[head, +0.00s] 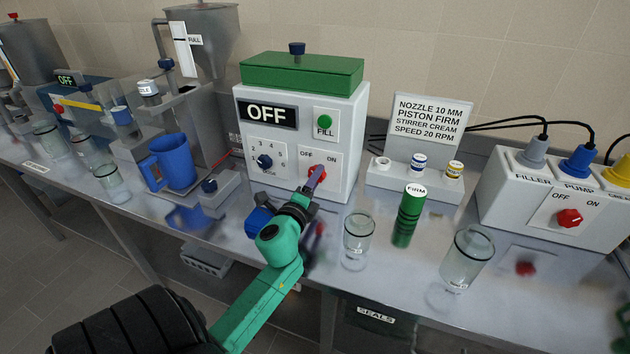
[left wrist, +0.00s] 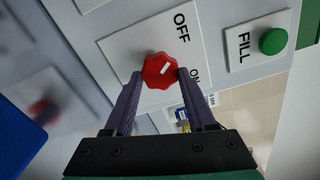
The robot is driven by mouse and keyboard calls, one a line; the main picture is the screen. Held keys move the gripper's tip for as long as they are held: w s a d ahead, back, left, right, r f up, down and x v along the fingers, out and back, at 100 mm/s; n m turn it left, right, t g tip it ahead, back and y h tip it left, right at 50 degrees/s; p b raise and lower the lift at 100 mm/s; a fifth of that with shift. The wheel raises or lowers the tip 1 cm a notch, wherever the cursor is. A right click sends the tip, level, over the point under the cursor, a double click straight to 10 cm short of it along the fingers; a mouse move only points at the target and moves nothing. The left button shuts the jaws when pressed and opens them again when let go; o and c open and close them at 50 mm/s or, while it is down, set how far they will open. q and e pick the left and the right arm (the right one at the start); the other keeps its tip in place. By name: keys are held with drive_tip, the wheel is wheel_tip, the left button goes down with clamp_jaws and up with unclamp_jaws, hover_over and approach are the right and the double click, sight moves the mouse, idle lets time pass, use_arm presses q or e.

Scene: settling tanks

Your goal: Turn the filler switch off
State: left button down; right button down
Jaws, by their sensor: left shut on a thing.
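The red switch knob (head: 317,172) is on the front of a white filler box (head: 345,130) with a green lid, under OFF and ON labels. The box's black display (head: 267,113) reads OFF. In the left wrist view the red knob (left wrist: 159,70) sits between the two dark fingers, its white mark pointing roughly toward the OFF label (left wrist: 181,33). My left gripper (head: 314,178) is shut on this knob; its fingers hide part of it in the head view. My right gripper is not in view.
A green FILL button (head: 325,117) and a blue dial (head: 265,161) are on the same front. A blue jug (head: 172,162) stands left. A glass jar (head: 357,240) and a green cylinder (head: 408,215) stand right. Another red switch (head: 569,217) is on the plug box at far right.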

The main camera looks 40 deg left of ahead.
use_arm(q)
drive_tip(key=shift+c, duration=1.1)
unclamp_jaws()
drive_tip(key=b+v, duration=0.1)
drive_tip(key=v, duration=0.3)
drive_tip(key=b+v, duration=0.2)
drive_tip(key=v, duration=0.3)
drive_tip(key=b+v, duration=0.1)
drive_tip(key=v, duration=0.4)
drive_tip(key=shift+f, duration=0.25)
drive_tip(key=shift+s+d+r, duration=0.15)
drive_tip(key=shift+s+r, duration=0.1)
drive_tip(key=shift+s, duration=0.05)
drive_tip(key=shift+f, duration=0.1)
